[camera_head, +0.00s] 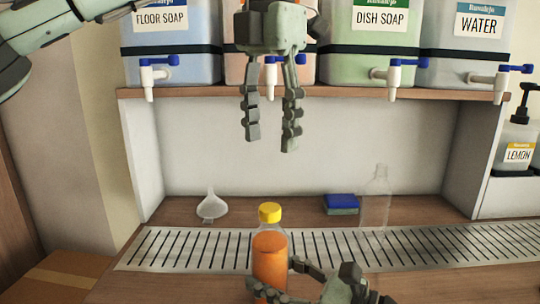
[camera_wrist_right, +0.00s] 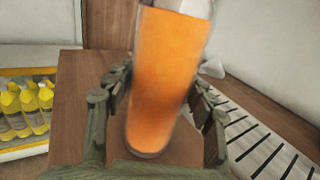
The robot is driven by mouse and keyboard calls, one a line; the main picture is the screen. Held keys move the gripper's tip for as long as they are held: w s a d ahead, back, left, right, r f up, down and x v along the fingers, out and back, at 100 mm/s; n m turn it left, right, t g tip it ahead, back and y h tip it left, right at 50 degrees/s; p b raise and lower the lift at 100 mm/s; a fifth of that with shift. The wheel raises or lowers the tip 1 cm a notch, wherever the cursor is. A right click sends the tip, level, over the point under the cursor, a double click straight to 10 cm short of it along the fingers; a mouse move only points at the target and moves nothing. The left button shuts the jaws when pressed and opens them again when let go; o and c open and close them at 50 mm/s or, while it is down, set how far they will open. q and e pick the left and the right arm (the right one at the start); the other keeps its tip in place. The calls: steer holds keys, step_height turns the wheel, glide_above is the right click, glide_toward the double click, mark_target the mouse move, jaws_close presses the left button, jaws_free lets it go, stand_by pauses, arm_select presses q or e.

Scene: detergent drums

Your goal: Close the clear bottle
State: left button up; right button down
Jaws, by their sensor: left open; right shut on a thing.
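A transparent bottle filled with orange liquid (camera_head: 270,262) stands upright at the front of the counter. A yellow cap (camera_head: 269,212) is on its neck; I cannot tell how tight it is. My right gripper (camera_head: 274,283) is shut around the bottle's lower body. The right wrist view shows the orange bottle (camera_wrist_right: 165,75) between both fingers, its top cut off. My left gripper (camera_head: 270,144) is open and empty, pointing down, above the cap and apart from it. A second, empty clear bottle (camera_head: 376,198) stands farther back to the right, with no coloured cap visible.
A slatted metal drain strip (camera_head: 420,246) crosses the counter. A white funnel (camera_head: 211,206) and a blue sponge (camera_head: 341,203) lie behind it. Large drums with taps stand on the shelf (camera_head: 310,92) above. Yellow bottles (camera_wrist_right: 25,108) sit in a crate at the left of the wrist view.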

stand_by(0.3)
steer(key=shift+c, duration=2.4)
jaws_free()
steer(key=v, duration=1.2)
